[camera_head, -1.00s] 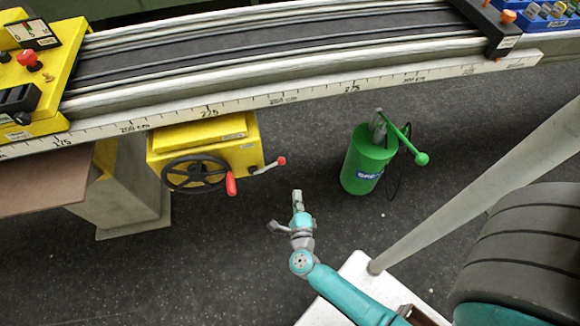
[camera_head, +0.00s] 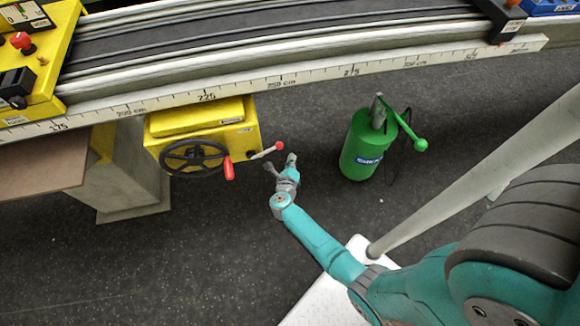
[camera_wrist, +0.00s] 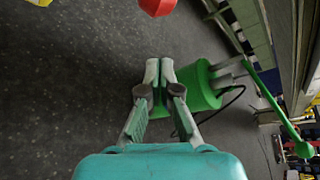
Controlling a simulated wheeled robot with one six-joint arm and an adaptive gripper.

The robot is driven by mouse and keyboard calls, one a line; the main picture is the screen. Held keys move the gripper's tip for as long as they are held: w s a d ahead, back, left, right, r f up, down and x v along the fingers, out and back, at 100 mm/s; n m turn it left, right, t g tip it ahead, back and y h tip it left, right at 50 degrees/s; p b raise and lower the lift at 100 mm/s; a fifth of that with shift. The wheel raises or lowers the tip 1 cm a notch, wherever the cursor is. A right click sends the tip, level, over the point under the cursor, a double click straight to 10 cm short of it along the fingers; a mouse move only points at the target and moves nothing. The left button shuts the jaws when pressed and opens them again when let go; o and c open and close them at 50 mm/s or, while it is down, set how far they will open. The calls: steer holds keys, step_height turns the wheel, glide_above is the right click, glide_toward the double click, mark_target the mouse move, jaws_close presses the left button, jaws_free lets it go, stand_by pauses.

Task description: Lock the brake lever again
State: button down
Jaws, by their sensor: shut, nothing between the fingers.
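The brake lever (camera_head: 268,150) is a short light rod with a red knob at its end, on the right side of the yellow winch box (camera_head: 215,135). It points to the right and slightly up. My gripper (camera_head: 291,158) is shut and empty, just right of the red knob and a little below it, apparently apart from it. In the wrist view a red knob (camera_wrist: 157,6), which looks like the lever's, is at the top edge, beyond the shut fingertips (camera_wrist: 160,62). The rest of the lever is out of that view.
A black handwheel with a red handle (camera_head: 229,168) is on the box's front. A green pump canister (camera_head: 360,150) with a green lever stands to the right; it also shows in the wrist view (camera_wrist: 200,88). The ruler-marked boom rail (camera_head: 300,80) runs above. The floor between is clear.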

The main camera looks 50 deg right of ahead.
steer(key=shift+w+r, duration=0.5)
steer(key=shift+w, duration=0.4)
steer(key=shift+w+r, duration=0.45)
steer(key=shift+w, duration=0.45)
steer(key=shift+r, duration=0.1)
steer(key=shift+w+a+r+n+t+h, duration=0.25)
steer(key=shift+w+a+r+n+h, duration=0.75)
steer(key=shift+a+r+n, duration=0.6)
steer(key=shift+w+a+r+n+t+h, duration=0.2)
steer(key=shift+w+a+r+n+h, duration=0.75)
steer(key=shift+a+r+n, duration=0.6)
steer(key=shift+w+a+r+n+t+h, duration=0.25)
steer(key=shift+w+a+r+n+h, duration=0.5)
steer(key=shift+w+a+r+n, duration=0.65)
steer(key=shift+s+a+n, duration=0.15)
steer(key=shift+a+n, duration=0.05)
steer(key=shift+n, duration=0.15)
steer(key=shift+d+r, duration=0.1)
